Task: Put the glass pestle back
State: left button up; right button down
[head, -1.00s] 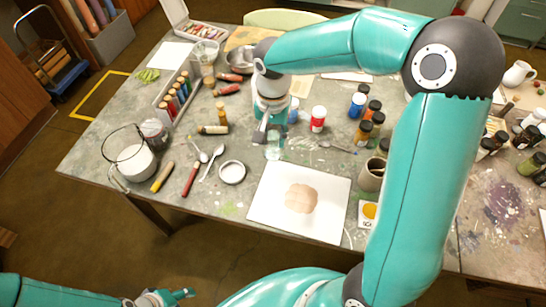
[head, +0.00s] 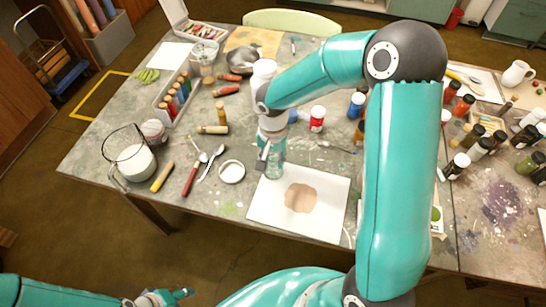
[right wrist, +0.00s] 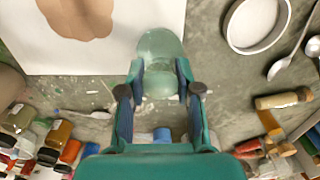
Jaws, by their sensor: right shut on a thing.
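The glass pestle (right wrist: 160,62) is a pale green, see-through piece with a wide rounded end. My right gripper (right wrist: 160,90) is shut on it. In the head view the pestle (head: 275,168) hangs below the right gripper (head: 270,150), by the top left corner of a white slab (head: 325,217). A brown pigment patch (head: 300,198) lies on the slab. I cannot tell whether the pestle touches the slab or table. My left gripper (head: 165,298) is low at the left, away from the table; its jaws are too small to read.
A white round dish (head: 231,172), spoons (head: 215,155) and a wire-handled jar (head: 130,158) stand to the left. A red-and-white bottle (head: 317,120) stands behind the slab. Several jars crowd the right side, and my right arm hides part of the table there.

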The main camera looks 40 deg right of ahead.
aim_at(273, 157)
jog(key=shift+f, duration=0.15)
jog(key=c, duration=0.8)
grip_release()
notch_tip(273, 157, up, 12)
jog(key=shift+r, duration=0.2)
